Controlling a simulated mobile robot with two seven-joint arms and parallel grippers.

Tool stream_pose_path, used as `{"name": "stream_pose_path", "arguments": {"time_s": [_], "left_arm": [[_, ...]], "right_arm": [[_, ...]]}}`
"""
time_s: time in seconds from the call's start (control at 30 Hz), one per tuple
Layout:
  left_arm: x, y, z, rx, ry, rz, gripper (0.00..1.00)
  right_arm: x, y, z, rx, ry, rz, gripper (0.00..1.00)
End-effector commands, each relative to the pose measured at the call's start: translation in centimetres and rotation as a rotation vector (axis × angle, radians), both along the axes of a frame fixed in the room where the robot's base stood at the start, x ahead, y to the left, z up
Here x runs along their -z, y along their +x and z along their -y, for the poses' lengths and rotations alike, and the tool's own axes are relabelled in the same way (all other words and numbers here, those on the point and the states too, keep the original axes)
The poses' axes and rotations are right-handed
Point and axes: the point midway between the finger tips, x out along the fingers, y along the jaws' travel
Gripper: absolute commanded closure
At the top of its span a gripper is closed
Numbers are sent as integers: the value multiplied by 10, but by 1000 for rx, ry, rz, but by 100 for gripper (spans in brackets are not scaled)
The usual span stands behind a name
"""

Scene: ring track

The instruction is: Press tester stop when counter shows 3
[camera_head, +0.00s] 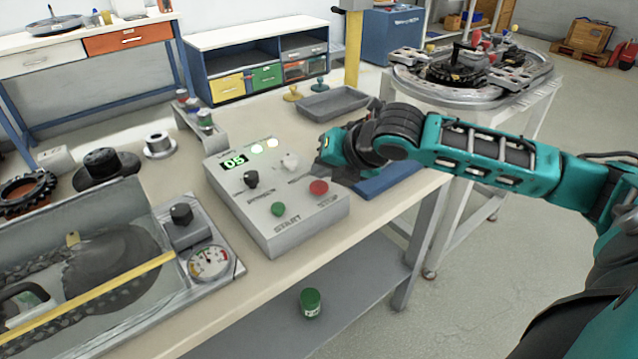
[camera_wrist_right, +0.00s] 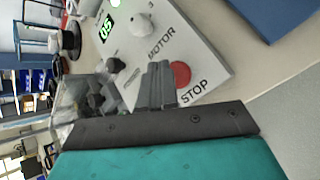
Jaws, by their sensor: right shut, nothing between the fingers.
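The grey tester box (camera_head: 276,232) stands on the bench. Its counter (camera_head: 235,161) reads 05 in green, and the same reading shows in the right wrist view (camera_wrist_right: 106,28). The red STOP button (camera_head: 319,187) is at the box's front right corner, and the green START button (camera_head: 278,209) is left of it. My right gripper (camera_head: 326,168) is shut and empty, just behind and above the STOP button. In the right wrist view its fingertips (camera_wrist_right: 158,70) are beside the red button (camera_wrist_right: 180,74); contact cannot be told. My left gripper is not in view.
A clear-covered machine with a gauge (camera_head: 209,262) stands left of the box. A dark grey tray (camera_head: 332,104) and a blue mat (camera_head: 388,178) lie behind and right. A green jar (camera_head: 311,302) stands on the lower shelf.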

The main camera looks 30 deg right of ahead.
Motion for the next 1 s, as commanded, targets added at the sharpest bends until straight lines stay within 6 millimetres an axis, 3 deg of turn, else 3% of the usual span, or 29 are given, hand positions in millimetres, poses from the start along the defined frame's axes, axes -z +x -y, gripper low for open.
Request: {"name": "stream_pose_path", "arguments": {"time_s": [1.0], "left_arm": [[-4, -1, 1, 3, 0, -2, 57]], "right_arm": [[9, 0, 0, 0, 0, 0, 100]]}}
